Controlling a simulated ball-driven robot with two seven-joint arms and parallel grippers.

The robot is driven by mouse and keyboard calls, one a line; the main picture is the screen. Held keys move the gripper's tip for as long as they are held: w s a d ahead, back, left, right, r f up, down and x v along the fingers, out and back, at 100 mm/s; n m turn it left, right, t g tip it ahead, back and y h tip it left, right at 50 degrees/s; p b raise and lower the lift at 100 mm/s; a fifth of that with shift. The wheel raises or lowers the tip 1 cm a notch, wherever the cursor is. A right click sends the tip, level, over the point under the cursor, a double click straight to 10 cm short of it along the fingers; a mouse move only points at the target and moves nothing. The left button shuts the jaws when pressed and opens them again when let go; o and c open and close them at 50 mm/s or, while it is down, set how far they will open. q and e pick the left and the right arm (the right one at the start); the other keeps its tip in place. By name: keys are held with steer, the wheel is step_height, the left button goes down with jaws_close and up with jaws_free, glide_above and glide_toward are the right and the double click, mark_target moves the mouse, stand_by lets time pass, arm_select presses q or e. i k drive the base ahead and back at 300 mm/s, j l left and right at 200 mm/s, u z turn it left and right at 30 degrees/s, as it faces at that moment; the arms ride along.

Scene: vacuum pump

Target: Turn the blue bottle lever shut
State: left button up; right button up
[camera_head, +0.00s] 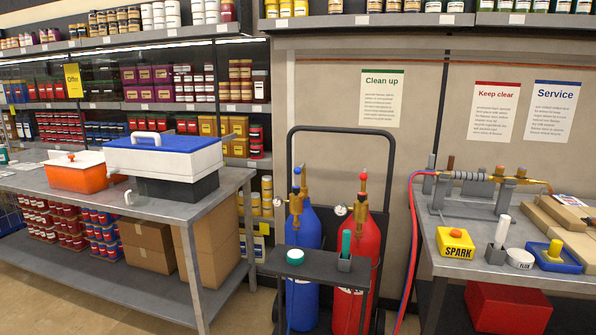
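The blue bottle (312,228) stands upright on a black hand truck (291,140), to the left of the red bottle (371,236). A brass valve (297,203) sits on top of the blue bottle, with a small blue piece (296,171) standing up from it that looks like its lever. A round gauge (279,206) is at the valve's left. The lever's exact turn is too small to tell. The red bottle has a similar brass valve (362,197) with a red top. Neither of my grippers is in view, and nothing touches the blue bottle's valve.
A metal table (185,212) stands at the left, a workbench (440,268) at the right. Red and blue hoses (411,235) hang beside the workbench.

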mark_target(297, 170)
steer(key=i+j+z, duration=0.1)
steer(key=i, duration=0.4)
steer(key=i+j+z, duration=0.15)
steer(key=i, duration=0.3)
